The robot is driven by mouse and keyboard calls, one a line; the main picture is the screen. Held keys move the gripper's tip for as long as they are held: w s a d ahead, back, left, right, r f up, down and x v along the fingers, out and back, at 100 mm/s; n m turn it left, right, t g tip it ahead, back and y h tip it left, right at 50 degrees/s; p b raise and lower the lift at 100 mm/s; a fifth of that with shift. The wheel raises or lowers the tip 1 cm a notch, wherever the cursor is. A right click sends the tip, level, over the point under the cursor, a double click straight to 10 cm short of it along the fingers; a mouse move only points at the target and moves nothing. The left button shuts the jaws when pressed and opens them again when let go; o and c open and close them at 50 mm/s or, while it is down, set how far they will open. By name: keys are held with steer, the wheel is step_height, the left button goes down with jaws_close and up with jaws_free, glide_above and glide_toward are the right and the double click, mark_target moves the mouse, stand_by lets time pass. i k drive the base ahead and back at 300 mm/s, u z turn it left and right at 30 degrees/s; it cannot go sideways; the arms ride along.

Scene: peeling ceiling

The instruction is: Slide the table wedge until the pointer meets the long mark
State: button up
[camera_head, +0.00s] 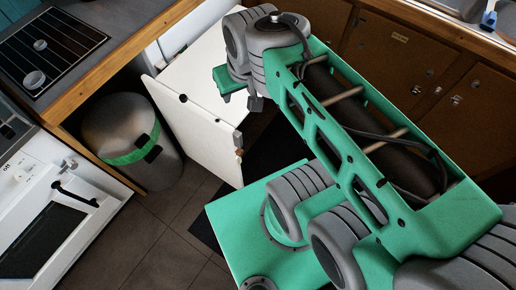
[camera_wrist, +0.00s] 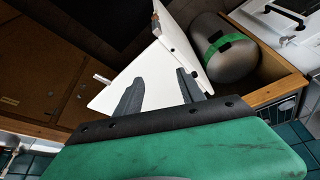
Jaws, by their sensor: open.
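A white table (camera_head: 196,62) with a flat top and a hanging white panel (camera_head: 190,125) stands at the upper middle of the head view. In the wrist view its white surface (camera_wrist: 152,72) lies beyond my fingers, with a small pale peg (camera_wrist: 102,79) at its left edge. I cannot make out the wedge, the pointer or the long mark for certain in either view. My gripper (camera_head: 241,100) is over the table's right side in the head view. In the wrist view its two dark fingers (camera_wrist: 160,90) are apart with nothing seen held between them.
A metal bin (camera_head: 130,135) with a green band stands left of the table, under a wood-edged counter (camera_head: 110,70). A white oven (camera_head: 60,215) is at the lower left. Brown cupboards (camera_head: 400,60) line the back right. Tiled floor (camera_head: 150,235) is clear in front.

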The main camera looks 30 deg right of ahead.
mark_target(240, 153)
steer(key=u, duration=0.35)
steer(key=k, duration=1.2)
steer(key=z, duration=0.4)
